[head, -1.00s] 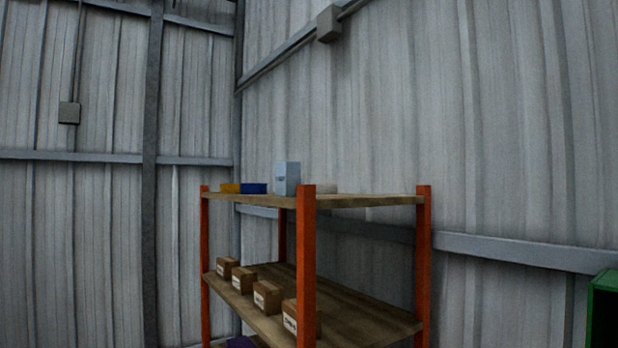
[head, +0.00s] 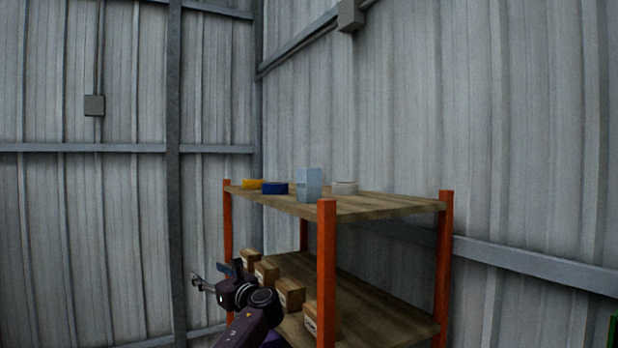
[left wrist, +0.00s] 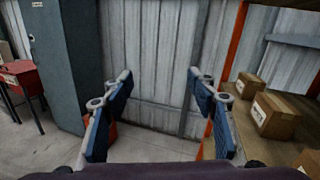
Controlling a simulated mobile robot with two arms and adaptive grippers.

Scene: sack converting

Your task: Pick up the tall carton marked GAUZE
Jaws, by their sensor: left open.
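The tall pale blue-grey carton (head: 309,185) stands upright on the top board of the orange-posted rack (head: 390,207), near its front edge. Its marking is too small to read here. My left gripper (head: 216,277) is open and empty, left of the rack and lower than the top board, apart from the carton. In the left wrist view its two blue-padded fingers (left wrist: 160,80) are spread with nothing between them. The carton is not visible in that view. My right gripper is not in view.
A yellow item (head: 252,184), a dark blue item (head: 275,188) and a whitish round item (head: 345,188) share the top board. Several brown boxes (head: 290,293) line the middle shelf, also in the left wrist view (left wrist: 273,115). A red item (left wrist: 22,75) stands at left there.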

